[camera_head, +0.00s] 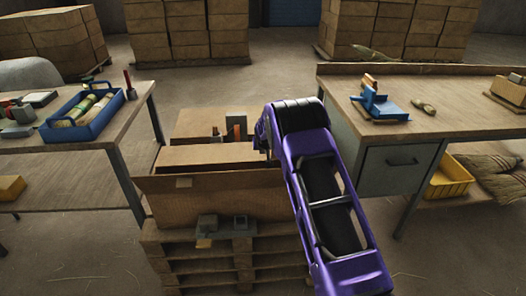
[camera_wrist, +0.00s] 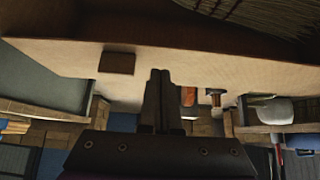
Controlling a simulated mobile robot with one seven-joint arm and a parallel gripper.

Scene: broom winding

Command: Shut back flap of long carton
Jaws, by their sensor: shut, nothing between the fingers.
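The long brown carton (camera_head: 215,200) lies on a wooden pallet in the middle of the head view. One cardboard panel (camera_head: 220,155) spans its top, and another panel (camera_head: 195,122) stretches out behind it at the far side; I cannot tell for sure how far the back flap is raised. My gripper is mostly hidden behind my purple arm in the head view, near the carton's right end. In the wrist view my gripper (camera_wrist: 160,75) is shut and empty, its fingertips close to a tan cardboard panel (camera_wrist: 200,62) with a brown patch (camera_wrist: 117,62). I cannot tell whether they touch.
An orange item (camera_head: 237,125) stands behind the carton. Grey blocks (camera_head: 225,224) sit at the pallet's front. A left table (camera_head: 120,112) holds a blue tray (camera_head: 85,120). A right workbench (camera_head: 440,122) with a drawer stands close beside my arm. Stacked boxes line the back; floor between is clear.

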